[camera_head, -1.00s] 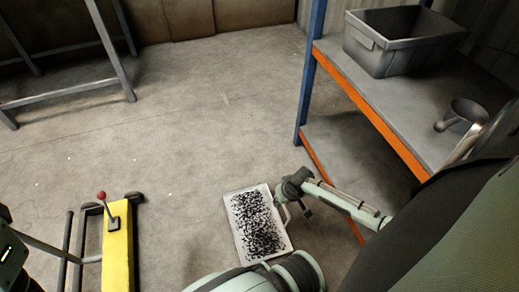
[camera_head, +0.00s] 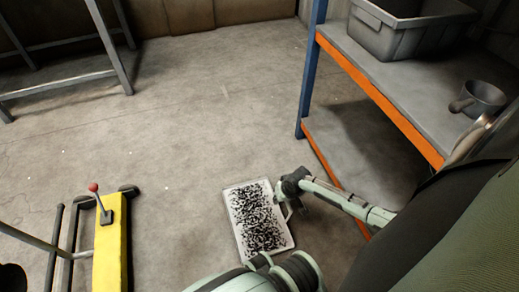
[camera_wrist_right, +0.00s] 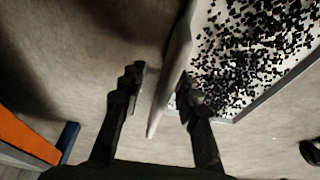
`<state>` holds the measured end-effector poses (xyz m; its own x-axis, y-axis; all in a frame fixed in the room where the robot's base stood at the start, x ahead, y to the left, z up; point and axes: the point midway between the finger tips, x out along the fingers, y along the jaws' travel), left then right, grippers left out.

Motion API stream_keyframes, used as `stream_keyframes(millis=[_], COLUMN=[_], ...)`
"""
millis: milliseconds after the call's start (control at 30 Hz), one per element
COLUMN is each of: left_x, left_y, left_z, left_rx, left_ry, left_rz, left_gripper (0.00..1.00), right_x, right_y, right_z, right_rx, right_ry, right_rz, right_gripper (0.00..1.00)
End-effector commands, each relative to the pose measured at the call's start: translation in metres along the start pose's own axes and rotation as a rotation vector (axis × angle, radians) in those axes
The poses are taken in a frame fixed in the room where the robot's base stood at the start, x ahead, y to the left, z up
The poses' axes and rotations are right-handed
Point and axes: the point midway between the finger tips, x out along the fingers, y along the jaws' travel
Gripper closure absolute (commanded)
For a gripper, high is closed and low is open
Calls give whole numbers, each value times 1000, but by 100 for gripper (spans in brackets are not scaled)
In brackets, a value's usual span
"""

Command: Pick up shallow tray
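The shallow tray (camera_head: 236,230) is pale and rectangular, with many small black pieces in it. It is low over the grey floor in the lower middle of the head view; I cannot tell whether it touches the floor. My right gripper (camera_head: 291,208) is at its upper right side. In the right wrist view, the tray's pale rim (camera_wrist_right: 177,52) runs between the two dark fingers of my right gripper (camera_wrist_right: 160,85). The fingers are apart, with a gap showing between the left finger and the rim. My left gripper is not in view.
A shelf rack with an orange beam (camera_head: 380,95) and blue post (camera_head: 311,75) stands at right. It bears a grey bin (camera_head: 385,38) and a metal mug (camera_head: 482,98). A yellow device (camera_head: 112,245) with a red-knobbed lever stands at lower left. The central floor is clear.

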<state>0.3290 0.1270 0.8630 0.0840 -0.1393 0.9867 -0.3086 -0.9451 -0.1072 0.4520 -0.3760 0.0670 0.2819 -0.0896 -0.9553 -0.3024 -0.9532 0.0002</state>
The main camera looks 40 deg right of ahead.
Motion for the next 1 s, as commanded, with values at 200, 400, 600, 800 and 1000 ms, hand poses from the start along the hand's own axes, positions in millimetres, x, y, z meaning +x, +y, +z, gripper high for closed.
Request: stream_keyframes(millis=[200,400,600,800,1000], left_x=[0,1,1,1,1], left_y=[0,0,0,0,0], left_z=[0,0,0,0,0], left_rx=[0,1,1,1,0], left_ry=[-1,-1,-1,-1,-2], left_rz=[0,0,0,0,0], left_gripper=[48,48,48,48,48], right_x=[0,3,5,5,5], right_y=[0,0,0,0,0], right_z=[0,1,2,2,2], right_rx=[0,0,-1,0,0], right_ry=[0,0,0,0,0], right_rz=[0,0,0,0,0], right_gripper=[68,68,68,68,93])
